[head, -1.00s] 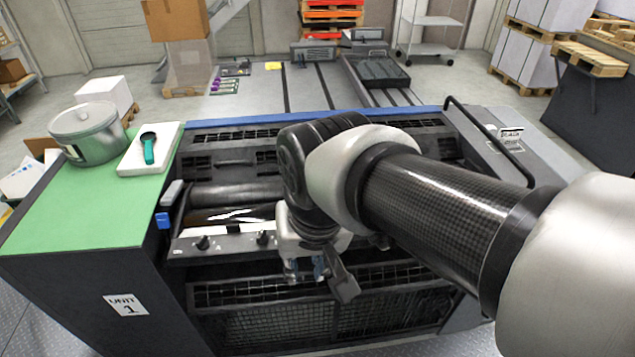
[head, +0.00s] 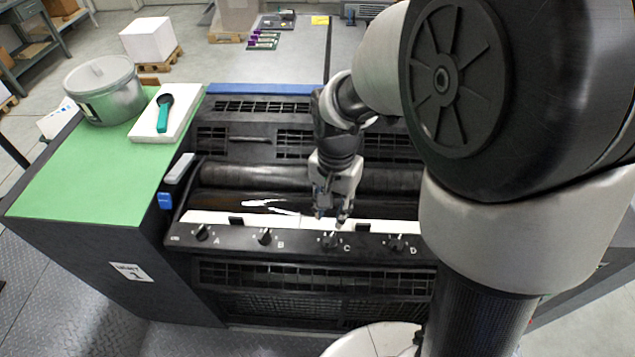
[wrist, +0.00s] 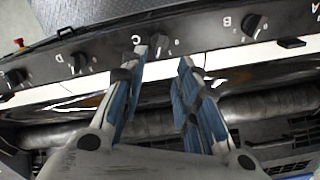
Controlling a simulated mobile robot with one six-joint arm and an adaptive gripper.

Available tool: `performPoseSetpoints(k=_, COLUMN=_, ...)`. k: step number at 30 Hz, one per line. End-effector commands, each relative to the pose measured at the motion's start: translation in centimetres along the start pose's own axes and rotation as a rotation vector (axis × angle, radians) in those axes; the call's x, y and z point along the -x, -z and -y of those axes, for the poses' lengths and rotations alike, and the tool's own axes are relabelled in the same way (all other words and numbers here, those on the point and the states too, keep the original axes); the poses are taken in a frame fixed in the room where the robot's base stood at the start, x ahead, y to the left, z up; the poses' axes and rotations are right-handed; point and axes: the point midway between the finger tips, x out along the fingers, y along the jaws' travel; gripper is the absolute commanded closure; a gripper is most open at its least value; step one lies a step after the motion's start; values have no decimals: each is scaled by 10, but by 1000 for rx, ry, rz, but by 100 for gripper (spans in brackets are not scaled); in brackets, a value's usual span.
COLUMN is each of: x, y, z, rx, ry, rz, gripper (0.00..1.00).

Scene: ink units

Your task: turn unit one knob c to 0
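The unit one control strip (head: 298,241) carries black knobs labelled A to D along the front of the press. Knob C (head: 330,240) sits just below my gripper (head: 329,219) in the head view. In the wrist view the strip appears upside down, with my open gripper (wrist: 172,56) pointing at it. The left finger's tip overlaps knob C (wrist: 160,41) beside the letter C and partly hides it. The right fingertip is clear of the knob. Nothing is between the fingers. I cannot tell whether a finger touches knob C, nor read its pointer setting.
Knob B (head: 265,237) and knob D (head: 396,242) flank knob C. Dark rollers (head: 250,202) lie behind the strip. The green side top (head: 85,180) holds a grey tub (head: 105,92) and a white pad (head: 178,120) with a teal-handled tool.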

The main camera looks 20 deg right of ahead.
Motion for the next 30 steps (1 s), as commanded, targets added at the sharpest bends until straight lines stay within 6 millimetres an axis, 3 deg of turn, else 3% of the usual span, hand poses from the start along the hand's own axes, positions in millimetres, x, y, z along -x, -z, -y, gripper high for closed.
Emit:
performPoseSetpoints(k=1, x=-16, y=-1, z=-1, rx=0, ry=-4, rz=4, gripper=71)
performPoseSetpoints(k=6, x=-52, y=-1, z=-1, rx=1, ry=-3, rz=3, gripper=71)
performPoseSetpoints(k=13, x=-87, y=0, z=0, rx=1, ry=-1, rz=1, gripper=71)
performPoseSetpoints(k=18, x=-98, y=0, z=0, rx=1, ry=0, rz=0, gripper=71)
performPoseSetpoints(k=27, x=-99, y=0, z=0, rx=1, ry=1, rz=-1, gripper=71)
performPoseSetpoints(k=30, x=-99, y=0, z=0, rx=1, ry=1, rz=-1, gripper=78)
